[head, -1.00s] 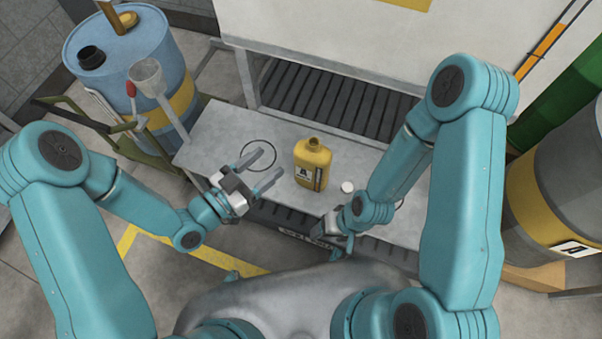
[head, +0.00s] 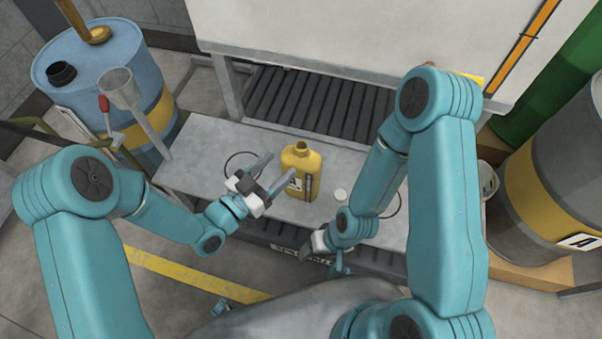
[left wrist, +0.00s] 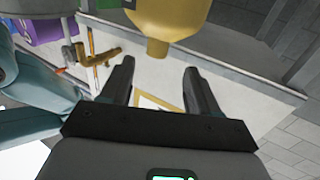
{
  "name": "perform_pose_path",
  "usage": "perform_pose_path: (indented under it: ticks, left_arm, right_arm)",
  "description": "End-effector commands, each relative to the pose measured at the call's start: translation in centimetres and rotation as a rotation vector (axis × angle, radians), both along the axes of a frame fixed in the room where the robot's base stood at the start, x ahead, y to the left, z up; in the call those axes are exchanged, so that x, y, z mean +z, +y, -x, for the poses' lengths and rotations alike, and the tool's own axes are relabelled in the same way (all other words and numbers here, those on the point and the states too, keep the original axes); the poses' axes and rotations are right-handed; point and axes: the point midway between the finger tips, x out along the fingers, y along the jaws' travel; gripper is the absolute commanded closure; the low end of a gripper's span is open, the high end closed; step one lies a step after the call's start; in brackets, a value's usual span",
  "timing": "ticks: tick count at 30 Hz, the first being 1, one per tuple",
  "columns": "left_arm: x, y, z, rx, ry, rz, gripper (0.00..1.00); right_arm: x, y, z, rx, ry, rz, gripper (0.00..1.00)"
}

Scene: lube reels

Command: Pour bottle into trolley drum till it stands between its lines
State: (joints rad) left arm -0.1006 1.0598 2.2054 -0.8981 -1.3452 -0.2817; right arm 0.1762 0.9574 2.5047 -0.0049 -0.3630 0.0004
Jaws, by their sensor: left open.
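The yellow bottle (head: 300,184) stands upright and uncapped on the grey bench, its label facing front. The bottle also shows at the top of the left wrist view (left wrist: 165,20), its neck pointing down in that picture. My left gripper (head: 281,167) is open at the bottle's left side, its fingers pointing towards it. In the left wrist view the fingers (left wrist: 162,82) are apart with nothing gripped. My right gripper (head: 322,246) is low at the bench's front edge; its fingers are unclear. The blue drum (head: 85,72) with a yellow band stands at the back left. Its level lines cannot be made out.
A small white cap (head: 340,195) lies right of the bottle on the bench (head: 200,150). A grey drum (head: 545,205) and a green one stand at the right. A slatted grate lies behind the bench.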

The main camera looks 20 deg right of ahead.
Motion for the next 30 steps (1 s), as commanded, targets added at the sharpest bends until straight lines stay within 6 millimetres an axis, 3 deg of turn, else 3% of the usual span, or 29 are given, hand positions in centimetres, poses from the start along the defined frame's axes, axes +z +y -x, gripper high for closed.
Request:
perform_pose_path:
  ticks: [3,10,18,26,27,30]
  left_arm:
    - [-0.1,-1.8,-1.0,-0.001,0.0,-0.001,0.39]
    - [0.0,-3.5,-1.8,0.0,-0.001,0.0,0.39]
    - [0.1,-7.1,-3.5,0.001,0.0,0.0,0.39]
    - [0.2,-7.5,-3.8,0.003,0.003,-0.001,0.39]
    - [0.2,-7.4,-3.8,0.003,0.002,0.0,0.42]
    - [0.2,-7.4,-3.8,0.003,0.002,0.0,0.75]
  right_arm:
    - [-0.1,0.0,0.0,0.0,0.0,0.0,0.33]
    - [-0.2,0.0,0.0,0.0,0.0,0.0,0.33]
    - [-0.6,0.0,0.0,0.0,0.0,0.0,0.33]
    - [-0.6,0.0,0.0,0.0,0.0,0.0,0.33]
    - [-0.6,0.0,0.0,0.0,0.0,0.0,0.33]
    - [-0.6,0.0,0.0,0.0,0.0,0.0,0.33]
